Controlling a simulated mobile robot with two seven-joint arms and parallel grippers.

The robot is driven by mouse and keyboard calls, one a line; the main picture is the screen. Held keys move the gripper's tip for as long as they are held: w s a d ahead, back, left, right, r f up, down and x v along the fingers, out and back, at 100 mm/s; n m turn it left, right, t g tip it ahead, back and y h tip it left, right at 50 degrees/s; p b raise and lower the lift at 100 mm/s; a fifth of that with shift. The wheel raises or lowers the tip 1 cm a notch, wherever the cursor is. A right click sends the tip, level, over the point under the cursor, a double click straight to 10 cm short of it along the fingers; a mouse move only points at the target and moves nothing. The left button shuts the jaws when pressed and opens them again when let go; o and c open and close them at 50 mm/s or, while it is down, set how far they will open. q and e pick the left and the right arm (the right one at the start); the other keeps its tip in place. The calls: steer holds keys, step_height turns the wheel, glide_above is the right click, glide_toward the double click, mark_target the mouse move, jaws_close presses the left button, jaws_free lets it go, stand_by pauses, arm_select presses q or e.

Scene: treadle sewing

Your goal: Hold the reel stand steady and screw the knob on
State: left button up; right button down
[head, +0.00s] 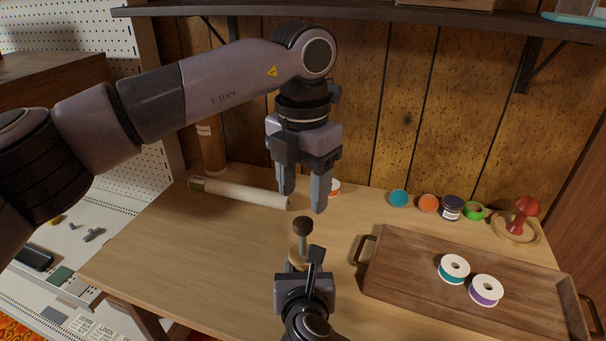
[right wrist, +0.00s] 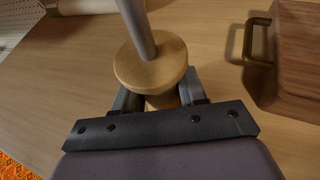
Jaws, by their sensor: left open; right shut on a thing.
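The reel stand has a round wooden disc (head: 297,257) and a thin grey post (head: 304,243). A dark brown knob (head: 303,225) shows at the top of the post; whether it is seated or loose I cannot tell. My right gripper (head: 308,268) is shut on the stand's wooden part below the disc. In the right wrist view the disc (right wrist: 150,68) and post (right wrist: 138,25) rise between the fingers (right wrist: 158,98); the post's top is out of frame. My left gripper (head: 302,198) points down, open and empty, just above the knob and apart from it.
A wooden tray (head: 400,246) with teal (head: 453,269) and purple (head: 486,290) reels stands at right. A fabric roll (head: 240,193) lies behind at left. Small spools (head: 428,203) and a red mushroom (head: 524,214) line the back. The table's left front is clear.

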mark_target(303, 221)
arm_select(q)
step_height(303, 221, down, 6)
steer(key=shift+f, duration=0.1)
stand_by(0.4)
jaws_close()
steer(key=shift+o, duration=0.7)
jaws_free()
